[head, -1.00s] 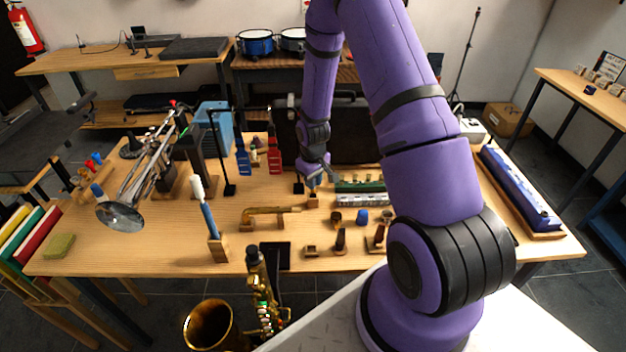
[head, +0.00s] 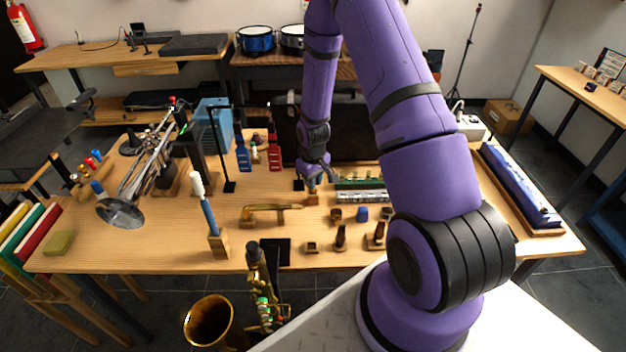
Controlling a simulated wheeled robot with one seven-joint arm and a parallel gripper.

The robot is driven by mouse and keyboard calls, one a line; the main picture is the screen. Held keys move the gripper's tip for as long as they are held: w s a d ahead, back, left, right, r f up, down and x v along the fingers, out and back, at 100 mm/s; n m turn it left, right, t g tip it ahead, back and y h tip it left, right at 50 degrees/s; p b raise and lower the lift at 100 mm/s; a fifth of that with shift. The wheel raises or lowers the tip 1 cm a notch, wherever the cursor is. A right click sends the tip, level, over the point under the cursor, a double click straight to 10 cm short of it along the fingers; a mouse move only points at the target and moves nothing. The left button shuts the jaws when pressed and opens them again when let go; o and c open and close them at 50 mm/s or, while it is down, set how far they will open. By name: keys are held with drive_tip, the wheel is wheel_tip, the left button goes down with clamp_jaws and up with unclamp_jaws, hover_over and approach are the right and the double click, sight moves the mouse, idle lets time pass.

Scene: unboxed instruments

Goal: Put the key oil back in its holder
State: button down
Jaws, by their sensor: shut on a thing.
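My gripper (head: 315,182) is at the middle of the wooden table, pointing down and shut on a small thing. That thing is mostly hidden by the fingers and too small to make out clearly; I take it to be the key oil. A small wooden block (head: 312,199), which looks like a holder, stands directly below the fingertips. I cannot tell whether the held thing is touching the block or just above it.
A silver flute part (head: 362,197) and a green strip (head: 360,184) lie close right of my gripper. A brass piece (head: 270,210) lies front left. Small holders and a blue cup (head: 361,213) stand front right. A black case (head: 345,135) stands behind.

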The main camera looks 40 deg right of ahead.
drive_tip(key=shift+f, duration=0.45)
idle(0.6)
drive_tip(key=c, duration=1)
unclamp_jaws()
drive_tip(key=shift+r, duration=0.15)
wheel_tip(320, 180, up, 10)
drive_tip(key=shift+r, duration=0.25)
